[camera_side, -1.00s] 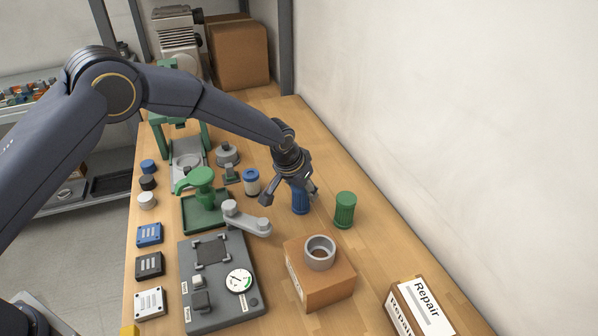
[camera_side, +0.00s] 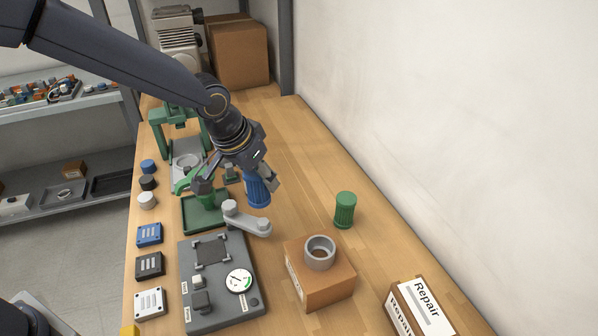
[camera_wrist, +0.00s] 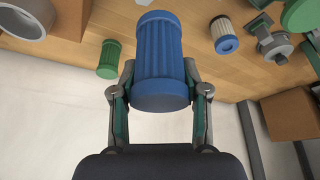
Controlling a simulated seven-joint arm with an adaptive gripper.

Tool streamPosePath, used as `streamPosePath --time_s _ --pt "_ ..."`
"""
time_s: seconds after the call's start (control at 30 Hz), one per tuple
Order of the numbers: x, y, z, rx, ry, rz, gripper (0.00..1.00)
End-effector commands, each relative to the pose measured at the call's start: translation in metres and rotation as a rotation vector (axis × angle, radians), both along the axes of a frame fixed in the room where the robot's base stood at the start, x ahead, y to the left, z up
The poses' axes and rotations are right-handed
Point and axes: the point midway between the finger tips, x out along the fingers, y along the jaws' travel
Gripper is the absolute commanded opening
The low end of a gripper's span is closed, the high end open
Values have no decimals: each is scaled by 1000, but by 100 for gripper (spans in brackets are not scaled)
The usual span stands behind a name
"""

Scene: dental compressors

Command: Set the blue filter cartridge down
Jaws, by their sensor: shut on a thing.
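The blue filter cartridge (camera_side: 257,191) is a ribbed cylinder held between the fingers of my gripper (camera_side: 238,184) in the side view. It is slightly tilted and appears raised off the bench. In the wrist view the cartridge (camera_wrist: 160,60) fills the space between the two fingers of my gripper (camera_wrist: 160,90), which are shut on its sides. My gripper is left of the green cartridge and above the area behind the grey lever arm in the side view.
The green cartridge (camera_side: 345,209) stands on the wooden bench (camera_side: 390,250). A cardboard box (camera_side: 322,283) bears a grey ring (camera_side: 320,252). A grey lever arm (camera_side: 246,218), green tray (camera_side: 204,214) and gauge panel (camera_side: 218,285) lie nearby.

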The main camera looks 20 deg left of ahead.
Motion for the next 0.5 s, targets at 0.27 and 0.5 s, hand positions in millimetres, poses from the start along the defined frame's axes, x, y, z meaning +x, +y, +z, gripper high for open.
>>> streamPosePath --time_s 0.27,0.5 --pt "-10 29 8 14 12 18 10" --pt "8 136 16 12 17 234 10"
